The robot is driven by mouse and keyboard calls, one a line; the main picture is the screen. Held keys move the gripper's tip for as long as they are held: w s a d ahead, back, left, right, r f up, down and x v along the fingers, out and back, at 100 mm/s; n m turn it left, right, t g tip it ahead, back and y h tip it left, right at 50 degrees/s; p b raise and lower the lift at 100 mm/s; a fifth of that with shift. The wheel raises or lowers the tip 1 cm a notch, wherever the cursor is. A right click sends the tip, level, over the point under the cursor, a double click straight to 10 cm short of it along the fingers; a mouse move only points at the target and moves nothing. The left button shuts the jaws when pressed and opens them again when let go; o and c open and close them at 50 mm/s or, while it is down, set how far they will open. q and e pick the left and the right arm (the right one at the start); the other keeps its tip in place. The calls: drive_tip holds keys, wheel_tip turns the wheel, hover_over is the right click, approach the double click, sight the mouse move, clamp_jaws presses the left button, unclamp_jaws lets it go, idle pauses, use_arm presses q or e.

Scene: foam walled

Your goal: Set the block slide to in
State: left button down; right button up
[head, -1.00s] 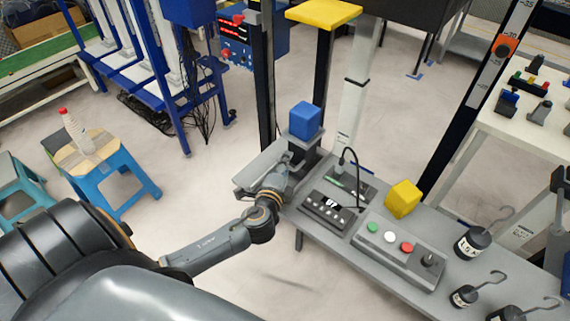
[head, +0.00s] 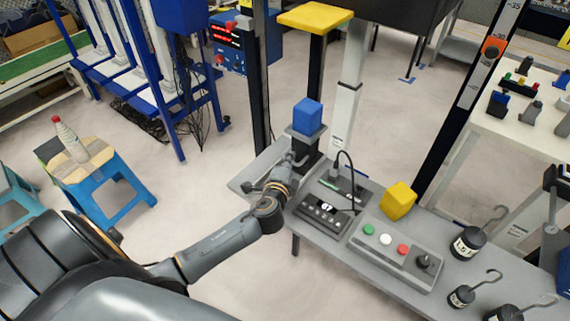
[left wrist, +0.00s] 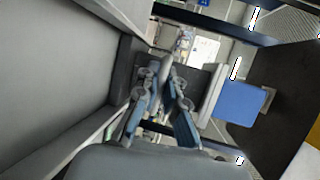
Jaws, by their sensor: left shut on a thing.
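The block slide shows in the head view as a dark carriage (head: 308,151) with a blue block (head: 307,116) on top, at the far left end of the grey bench (head: 252,180). My left gripper (head: 297,158) reaches in from the left, low at the carriage's near side. In the left wrist view its two fingers are close together around a grey handle (left wrist: 165,69). The blue block (left wrist: 240,103) shows just to the right there, with a pale plate beside it. The handle is mostly hidden in the head view by my gripper. My right gripper is out of view.
A dark switch box (head: 325,211), a button panel (head: 395,253), a yellow block (head: 398,201) and hooked weights (head: 467,243) crowd the bench right of my gripper. A pale column (head: 345,105) and dark posts stand behind. A blue stool (head: 95,180) stands left.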

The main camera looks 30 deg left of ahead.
use_arm(q)
drive_tip(key=shift+r, duration=0.1)
drive_tip(key=c, duration=1.4)
unclamp_jaws()
drive_tip(key=shift+w, duration=0.2)
drive_tip(key=shift+c, duration=0.2)
drive_tip(key=shift+s+d, duration=0.1)
drive_tip(key=shift+s, duration=0.25)
drive_tip(key=v, duration=1.1)
drive_tip(key=shift+s+d, duration=0.1)
drive_tip(key=shift+s, duration=0.1)
